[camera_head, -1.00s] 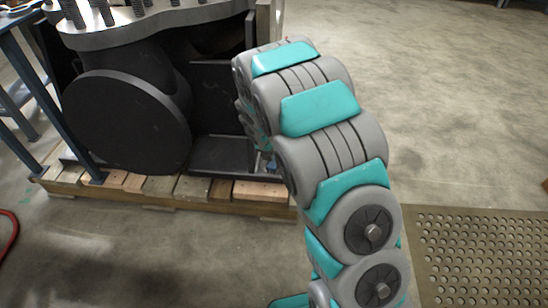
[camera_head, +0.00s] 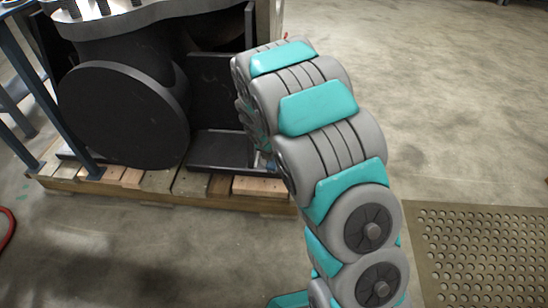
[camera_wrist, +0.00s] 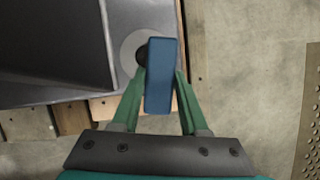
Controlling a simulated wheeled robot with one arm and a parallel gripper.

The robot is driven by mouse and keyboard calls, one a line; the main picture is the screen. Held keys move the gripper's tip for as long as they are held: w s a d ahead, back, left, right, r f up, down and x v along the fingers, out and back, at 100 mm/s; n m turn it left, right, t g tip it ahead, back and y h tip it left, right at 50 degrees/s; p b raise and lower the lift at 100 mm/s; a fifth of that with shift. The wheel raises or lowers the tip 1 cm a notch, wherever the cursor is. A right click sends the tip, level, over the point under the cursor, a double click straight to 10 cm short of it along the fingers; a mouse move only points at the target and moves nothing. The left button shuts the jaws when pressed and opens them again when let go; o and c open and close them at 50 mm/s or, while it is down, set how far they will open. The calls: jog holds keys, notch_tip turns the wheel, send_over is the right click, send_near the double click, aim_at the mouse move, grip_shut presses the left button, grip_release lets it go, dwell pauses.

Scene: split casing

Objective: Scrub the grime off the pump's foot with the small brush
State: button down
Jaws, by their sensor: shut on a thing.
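The small brush, seen as a blue block (camera_wrist: 162,76), is between the green fingers of my gripper (camera_wrist: 161,88) in the wrist view, and the gripper is shut on it. Its bristles are hidden. The brush's far end overlaps a pale round patch with a dark centre (camera_wrist: 140,54) on the pump's foot, a dark flat plate (camera_wrist: 70,92). I cannot tell if the bristles touch it, or whether the dark centre is grime or a hole. In the head view the dark pump (camera_head: 122,115) stands at left, its foot (camera_head: 218,150) partly behind my arm.
The pump rests on a wooden pallet (camera_head: 190,184). A blue-grey metal frame (camera_head: 50,95) stands at the left. A perforated mat (camera_head: 480,255) lies on the floor at right. A red hose (camera_head: 8,228) shows at the left edge. The concrete floor between is clear.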

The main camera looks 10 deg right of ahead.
jog(key=shift+f, duration=0.7)
dwell(0.8)
jog(key=shift+f+p, duration=0.1)
jog(key=shift+p, duration=0.45)
dwell(1.4)
jog(key=shift+s, duration=0.1)
jog(key=shift+s+a+p, duration=0.2)
jog(key=shift+s+p, duration=0.2)
jog(key=shift+s, duration=0.25)
jog(key=shift+w+d+p, duration=0.2)
jog(key=shift+w+p, duration=0.45)
jog(key=shift+p, duration=0.05)
jog(key=shift+w+d+p, duration=0.25)
jog(key=shift+w+p, duration=0.2)
jog(key=shift+w, duration=0.25)
